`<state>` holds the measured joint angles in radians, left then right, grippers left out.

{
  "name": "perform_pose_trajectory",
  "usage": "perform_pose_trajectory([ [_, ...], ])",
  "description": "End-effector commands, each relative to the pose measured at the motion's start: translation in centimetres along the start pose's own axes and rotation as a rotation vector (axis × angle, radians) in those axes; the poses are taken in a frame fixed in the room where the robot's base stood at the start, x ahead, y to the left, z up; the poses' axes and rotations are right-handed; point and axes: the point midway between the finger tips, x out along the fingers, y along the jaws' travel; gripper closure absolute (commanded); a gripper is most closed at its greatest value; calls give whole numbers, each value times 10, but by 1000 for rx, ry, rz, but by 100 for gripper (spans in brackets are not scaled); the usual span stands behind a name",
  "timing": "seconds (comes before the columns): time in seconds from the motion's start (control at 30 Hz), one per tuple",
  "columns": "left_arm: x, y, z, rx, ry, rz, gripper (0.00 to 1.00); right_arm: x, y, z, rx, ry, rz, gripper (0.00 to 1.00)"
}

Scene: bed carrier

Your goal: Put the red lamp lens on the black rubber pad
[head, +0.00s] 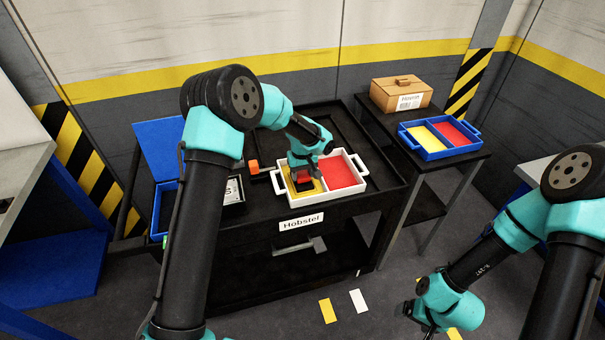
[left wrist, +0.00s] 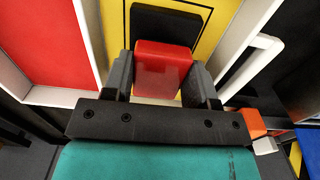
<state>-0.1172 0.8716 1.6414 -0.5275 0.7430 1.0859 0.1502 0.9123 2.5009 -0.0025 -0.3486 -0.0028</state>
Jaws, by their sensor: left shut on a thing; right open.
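The red lamp lens (left wrist: 163,68) is a red block between the fingers of my left gripper (left wrist: 163,80), which is shut on it. In the head view my left gripper (head: 303,172) points down over the yellow compartment of the white tray (head: 283,189). The black rubber pad (left wrist: 160,20) lies on the yellow floor, just beyond the lens in the left wrist view. The lens hides part of the pad; I cannot tell whether they touch. My right gripper (head: 424,318) is open and empty, low at the front right, away from the tray.
The white tray's other compartment has a red floor (head: 340,172). An orange-ended thing (head: 254,167) lies left of the tray, and a blue box (head: 168,208) stands further left.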

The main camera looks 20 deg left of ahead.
Motion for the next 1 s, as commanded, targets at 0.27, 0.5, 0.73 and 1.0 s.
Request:
perform_pose_trajectory([
  [0.27, 3, 0, 0, 0, 0, 0, 36, 0, 0, 0, 0, 0, 0, 11],
  [0.5, 3, 0, 0, 0, 0, 0, 22, 0, 0, 0, 0, 0, 0, 11],
  [0.73, 0, 0, 0, 0, 0, 1, 22, 0, 0, 0, 0, 0, 0, 11],
  [1.0, -29, 1, 0, 1, 3, 3, 22, 0, 0, 0, 0, 0, 0, 11],
])
